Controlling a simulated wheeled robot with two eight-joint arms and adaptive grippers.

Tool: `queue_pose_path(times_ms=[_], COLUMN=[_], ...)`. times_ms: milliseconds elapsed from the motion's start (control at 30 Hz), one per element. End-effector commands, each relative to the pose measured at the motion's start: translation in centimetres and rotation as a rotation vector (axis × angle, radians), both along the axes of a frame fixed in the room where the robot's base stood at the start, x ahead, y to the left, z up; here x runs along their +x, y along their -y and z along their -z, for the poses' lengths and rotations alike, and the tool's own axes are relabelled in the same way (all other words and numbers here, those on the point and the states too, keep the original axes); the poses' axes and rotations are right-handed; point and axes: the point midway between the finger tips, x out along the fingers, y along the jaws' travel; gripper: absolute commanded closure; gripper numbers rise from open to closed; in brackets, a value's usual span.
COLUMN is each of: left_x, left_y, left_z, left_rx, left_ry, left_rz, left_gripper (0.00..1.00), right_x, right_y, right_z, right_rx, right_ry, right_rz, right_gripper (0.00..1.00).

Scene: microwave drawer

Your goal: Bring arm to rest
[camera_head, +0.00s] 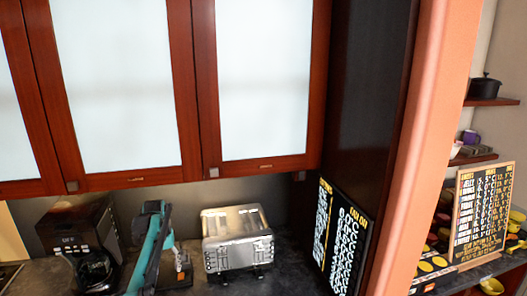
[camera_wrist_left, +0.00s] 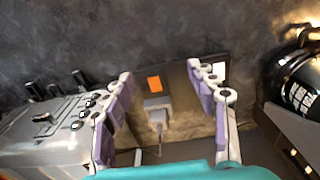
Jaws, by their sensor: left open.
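My left arm (camera_head: 150,245), teal and dark, rises from the bottom of the head view between the coffee maker and the toaster. In the left wrist view my left gripper (camera_wrist_left: 163,92) has its two grey and purple fingers spread wide apart. Nothing is held between them. My right gripper is in neither view.
A silver toaster (camera_head: 237,238) stands right of my arm; a black coffee maker (camera_head: 75,228) stands left. A dark board with an orange patch (camera_wrist_left: 154,84) lies beyond my fingers. Wooden cabinets (camera_head: 262,165) hang above. A black menu board (camera_head: 341,235) leans at right.

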Motion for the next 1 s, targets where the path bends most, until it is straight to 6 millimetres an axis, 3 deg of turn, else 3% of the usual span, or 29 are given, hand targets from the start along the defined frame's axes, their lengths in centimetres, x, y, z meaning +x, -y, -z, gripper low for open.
queue_pose_path(times_ms=[367,567,800,1000], left_x=[-1.9,-4.5,-11.4,-18.9], left_y=[2.3,4.4,8.6,11.8], left_z=[-3.0,-5.4,-8.0,-7.8], left_rx=[0.013,0.026,0.045,0.059], left_ry=[0.059,0.114,0.226,0.328], left_rz=[0.026,0.049,0.097,0.137], left_gripper=[0.42,0.42,0.42,0.42], right_x=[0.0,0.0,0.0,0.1], right_y=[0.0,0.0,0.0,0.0], right_z=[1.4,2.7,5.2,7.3], right_rx=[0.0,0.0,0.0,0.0], right_ry=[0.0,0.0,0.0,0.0], right_rz=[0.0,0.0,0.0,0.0], right_gripper=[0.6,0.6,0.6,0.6])
